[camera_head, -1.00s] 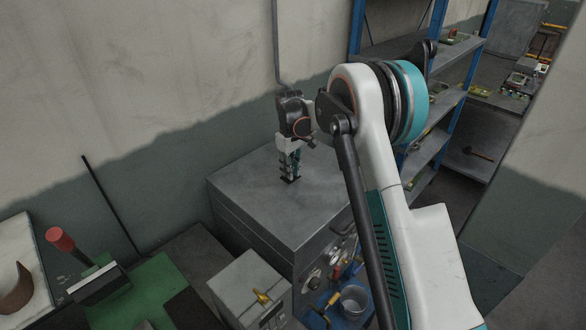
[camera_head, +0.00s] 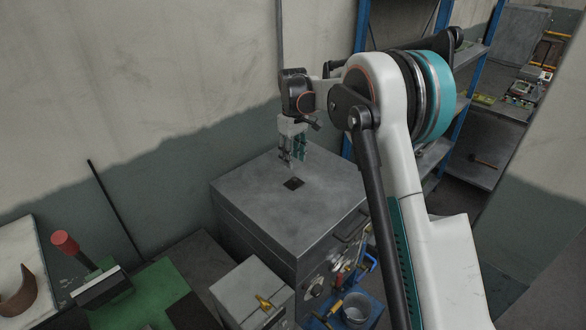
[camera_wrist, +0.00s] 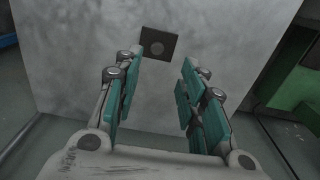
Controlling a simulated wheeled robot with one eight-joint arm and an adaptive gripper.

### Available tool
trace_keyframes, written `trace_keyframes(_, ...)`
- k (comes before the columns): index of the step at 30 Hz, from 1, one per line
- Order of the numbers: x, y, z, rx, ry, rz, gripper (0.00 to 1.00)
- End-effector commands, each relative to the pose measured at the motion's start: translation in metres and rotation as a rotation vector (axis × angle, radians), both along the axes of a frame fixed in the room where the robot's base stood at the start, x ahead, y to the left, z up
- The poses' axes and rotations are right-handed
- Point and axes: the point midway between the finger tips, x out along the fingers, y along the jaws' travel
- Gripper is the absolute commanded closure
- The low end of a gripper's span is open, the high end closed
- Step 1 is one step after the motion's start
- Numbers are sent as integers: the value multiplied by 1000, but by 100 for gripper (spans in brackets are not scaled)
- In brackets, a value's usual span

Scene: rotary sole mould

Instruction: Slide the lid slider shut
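A grey metal cabinet (camera_head: 250,205) with a flat top stands against the wall. A small dark square (camera_head: 293,184) lies on its top. In the wrist view the dark square (camera_wrist: 148,37) shows a round grey disc at its middle; I cannot tell whether it is the lid slider or an opening. My gripper (camera_head: 292,161) hangs fingers-down above the cabinet top, just behind the square and apart from it. In the wrist view my gripper (camera_wrist: 163,72) is open, with nothing between its teal finger pads.
A smaller grey box (camera_head: 247,287) with a yellow handle (camera_head: 265,303) stands in front. A bucket (camera_head: 355,308) and tools are at the cabinet's right front. A green bench (camera_head: 145,300) is at left, blue shelving (camera_head: 452,120) at right. The cabinet top is otherwise clear.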

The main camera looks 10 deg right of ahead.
Motion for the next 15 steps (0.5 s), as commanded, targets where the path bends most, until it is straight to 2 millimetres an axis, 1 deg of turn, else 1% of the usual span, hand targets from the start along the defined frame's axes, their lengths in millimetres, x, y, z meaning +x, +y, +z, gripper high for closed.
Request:
trace_keyframes(1,-1,0,9,0,0,0,62)
trace_keyframes(6,0,0,29,0,0,0,62)
trace_keyframes(10,0,0,35,0,0,1,62)
trace_keyframes(15,0,0,36,0,0,1,62)
